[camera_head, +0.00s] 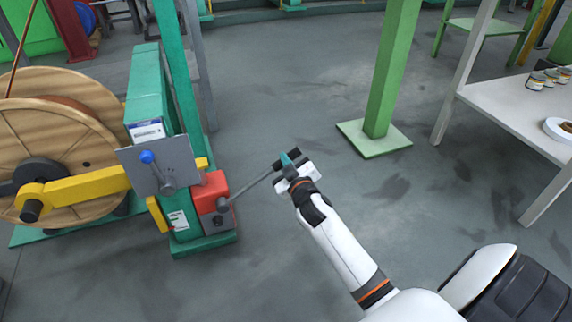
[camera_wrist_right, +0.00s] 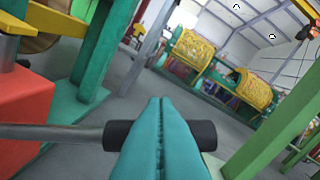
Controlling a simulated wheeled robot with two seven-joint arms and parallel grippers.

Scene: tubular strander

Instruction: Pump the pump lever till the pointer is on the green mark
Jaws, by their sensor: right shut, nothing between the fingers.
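The pump (camera_head: 210,192) is a red block on the green machine stand at left, and its red side shows in the right wrist view (camera_wrist_right: 22,110). Its pump lever (camera_head: 250,187) is a grey rod slanting up to the right. In the right wrist view the lever (camera_wrist_right: 55,132) ends in a black crosswise grip (camera_wrist_right: 203,135). My right gripper (camera_head: 290,157) is at this grip. Its teal fingers (camera_wrist_right: 160,100) are shut together and cover the grip's middle; whether they touch it I cannot tell. I cannot make out a pointer or green mark. My left gripper is out of view.
A grey plate with a blue knob (camera_head: 147,156) and a yellow arm (camera_head: 85,186) stand beside the wooden reel (camera_head: 60,130). A green post (camera_head: 390,75) rises behind my right gripper. A white table (camera_head: 515,105) is at right. The floor between is clear.

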